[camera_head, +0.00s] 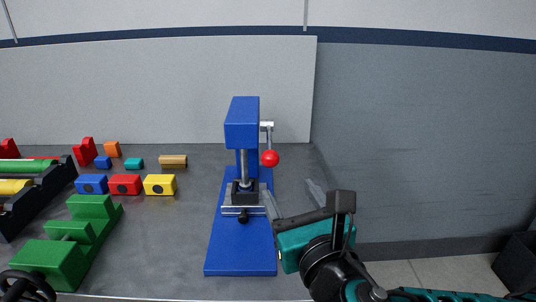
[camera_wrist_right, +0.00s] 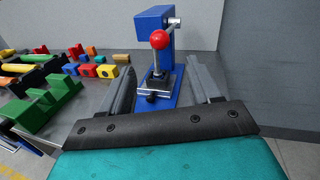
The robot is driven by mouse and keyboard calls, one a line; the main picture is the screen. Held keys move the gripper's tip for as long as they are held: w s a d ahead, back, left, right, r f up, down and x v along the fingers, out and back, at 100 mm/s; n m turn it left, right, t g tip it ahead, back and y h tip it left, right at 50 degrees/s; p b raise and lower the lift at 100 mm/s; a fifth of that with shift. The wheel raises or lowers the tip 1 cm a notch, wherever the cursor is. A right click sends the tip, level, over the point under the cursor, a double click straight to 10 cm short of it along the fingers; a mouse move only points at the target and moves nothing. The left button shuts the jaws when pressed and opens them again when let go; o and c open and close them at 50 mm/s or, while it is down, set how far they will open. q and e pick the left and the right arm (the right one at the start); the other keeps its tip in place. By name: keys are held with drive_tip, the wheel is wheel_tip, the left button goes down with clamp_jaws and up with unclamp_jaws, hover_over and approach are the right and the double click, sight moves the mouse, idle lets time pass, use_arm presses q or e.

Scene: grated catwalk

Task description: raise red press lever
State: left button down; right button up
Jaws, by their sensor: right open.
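The blue press (camera_head: 242,125) stands upright on its blue base plate, and also shows in the right wrist view (camera_wrist_right: 152,27). Its lever is a thin metal rod hanging from a pivot on the press head's right side, ending in a red ball knob (camera_head: 270,158). My left gripper is not in view.
A small vise (camera_head: 242,197) sits under the ram. Left on the grey bench are a green stepped block (camera_head: 83,228), blue, red and yellow blocks (camera_head: 160,185), and a black rack (camera_head: 45,190) with coloured cylinders. A wall stands behind. The bench between blocks and press is clear.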

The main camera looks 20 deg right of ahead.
sight(273, 164)
drive_tip(key=w+b, duration=0.6)
drive_tip(key=w, duration=0.6)
drive_tip(key=shift+w+d+b, duration=0.15)
drive_tip(key=shift+w+b, duration=0.2)
drive_tip(key=shift+w, duration=0.05)
clamp_jaws()
idle(0.3)
